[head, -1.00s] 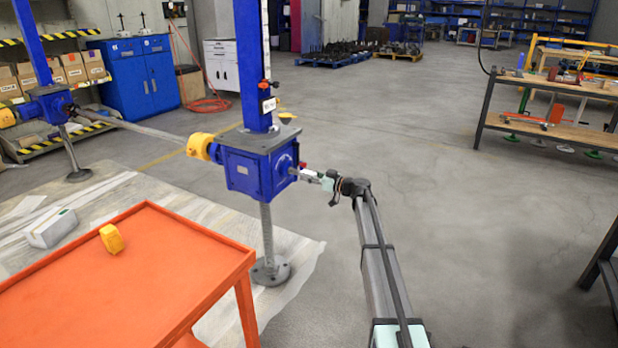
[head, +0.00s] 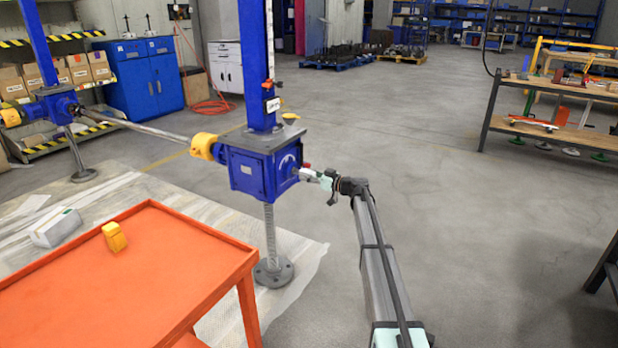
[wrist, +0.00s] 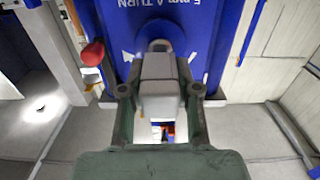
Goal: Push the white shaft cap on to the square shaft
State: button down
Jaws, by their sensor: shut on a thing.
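The white shaft cap (wrist: 160,85) is between my gripper's fingers (wrist: 160,92), which are shut on it. In the wrist view its far end meets a round collar (wrist: 160,46) on the blue screw jack's face. The square shaft is not visible; the cap and collar hide that spot, so I cannot tell how deep the cap sits. In the head view my gripper (head: 325,179) is at the right side of the blue gearbox (head: 255,172), with the white cap (head: 308,175) close against it.
A red knob (wrist: 92,53) is beside the left finger in the wrist view. A yellow coupling (head: 204,146) and long shaft join the second jack (head: 55,104). An orange table (head: 180,262) carries a yellow part (head: 114,237).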

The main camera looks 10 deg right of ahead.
jog(key=shift+b+x, duration=0.65)
jog(key=shift+x, duration=0.75)
jog(key=c, duration=0.7)
grip_release()
jog(key=shift+c, duration=0.2)
jog(key=v, duration=1.2)
jog(key=shift+a, duration=0.1)
